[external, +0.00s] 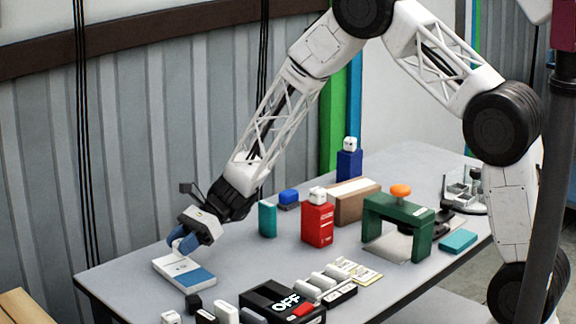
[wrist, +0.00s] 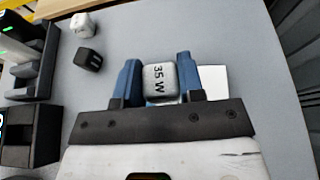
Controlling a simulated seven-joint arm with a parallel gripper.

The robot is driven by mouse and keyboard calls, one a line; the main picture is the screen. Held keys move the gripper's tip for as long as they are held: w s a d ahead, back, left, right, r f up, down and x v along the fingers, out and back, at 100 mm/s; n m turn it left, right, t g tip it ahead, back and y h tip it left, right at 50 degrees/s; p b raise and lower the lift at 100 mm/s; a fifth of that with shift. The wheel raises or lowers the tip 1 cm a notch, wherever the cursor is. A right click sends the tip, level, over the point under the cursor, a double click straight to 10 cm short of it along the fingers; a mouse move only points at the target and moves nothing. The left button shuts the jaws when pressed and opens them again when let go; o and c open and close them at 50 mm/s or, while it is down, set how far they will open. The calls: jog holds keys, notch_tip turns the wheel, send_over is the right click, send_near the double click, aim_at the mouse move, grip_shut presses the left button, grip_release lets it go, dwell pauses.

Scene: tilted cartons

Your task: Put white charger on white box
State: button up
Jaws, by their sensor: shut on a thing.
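My gripper (external: 184,243) is at the far left end of the table, low over a flat white box (external: 172,264) with a blue section. In the wrist view my gripper (wrist: 160,80) has its two blue fingers closed on a white charger (wrist: 160,82) marked "35 W". The charger is hidden by the gripper in the external view. Part of the white box (wrist: 213,80) shows beside and beneath the right finger. I cannot tell whether the charger touches the box.
A black cube (external: 194,303) and another white cube (external: 171,317) stand near the front edge. A black box marked OFF (external: 262,298) is to their right. A red box (external: 317,226) and a blue box (external: 348,166) each carry a white cube. A green arch (external: 399,214) stands farther right.

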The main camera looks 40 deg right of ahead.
jog(key=shift+w, duration=0.1)
dwell(0.3)
jog(key=shift+f, duration=1.75)
jog(key=shift+f, duration=0.1)
jog(key=o, duration=0.9)
jog(key=shift+r, duration=0.2)
jog(key=v, duration=1.2)
jog(key=shift+f, duration=0.1)
